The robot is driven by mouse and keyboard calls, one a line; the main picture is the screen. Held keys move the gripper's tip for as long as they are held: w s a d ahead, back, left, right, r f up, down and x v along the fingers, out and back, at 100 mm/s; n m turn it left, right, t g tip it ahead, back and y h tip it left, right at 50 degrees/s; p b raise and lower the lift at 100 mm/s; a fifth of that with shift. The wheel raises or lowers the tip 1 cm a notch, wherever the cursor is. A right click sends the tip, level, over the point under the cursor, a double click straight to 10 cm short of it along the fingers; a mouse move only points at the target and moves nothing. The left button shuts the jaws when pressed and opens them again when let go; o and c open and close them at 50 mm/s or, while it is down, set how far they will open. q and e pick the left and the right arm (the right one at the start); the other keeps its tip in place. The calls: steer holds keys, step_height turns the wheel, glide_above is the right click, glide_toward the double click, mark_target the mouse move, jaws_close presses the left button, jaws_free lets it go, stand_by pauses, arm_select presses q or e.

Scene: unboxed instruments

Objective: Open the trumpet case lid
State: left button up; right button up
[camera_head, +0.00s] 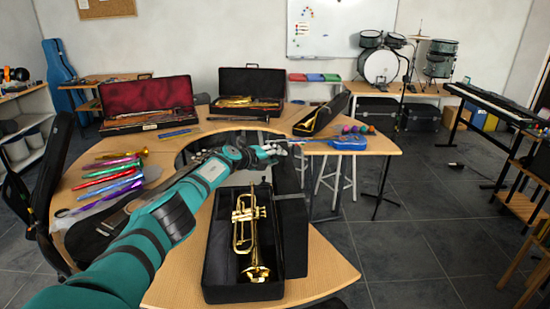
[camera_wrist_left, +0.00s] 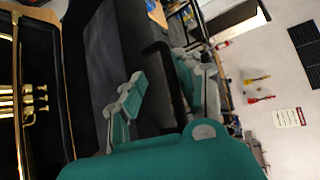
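The trumpet case (camera_head: 216,262) stands open on the near part of the curved table, with a brass trumpet (camera_head: 243,225) lying in its black interior. Its black lid (camera_head: 294,240) is swung out on the right side of the case. In the left wrist view, the trumpet (camera_wrist_left: 29,98) is at the left edge, beside the dark lining of the lid (camera_wrist_left: 112,45). My left gripper (camera_head: 278,150) is above the far end of the case. Its fingers (camera_wrist_left: 160,85) are apart, with a dark edge showing between them; contact is unclear. My right gripper is out of view.
A red-lined case (camera_head: 150,100), another open instrument case (camera_head: 250,82) and a narrow case (camera_head: 322,113) stand farther back on the table. A blue ukulele (camera_head: 346,142) lies at right.

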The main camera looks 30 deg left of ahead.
arm_select(q)
steer(key=shift+s+a, duration=0.15)
steer(key=v, duration=1.1)
steer(key=shift+s, duration=0.35)
steer(key=shift+r, duration=0.1)
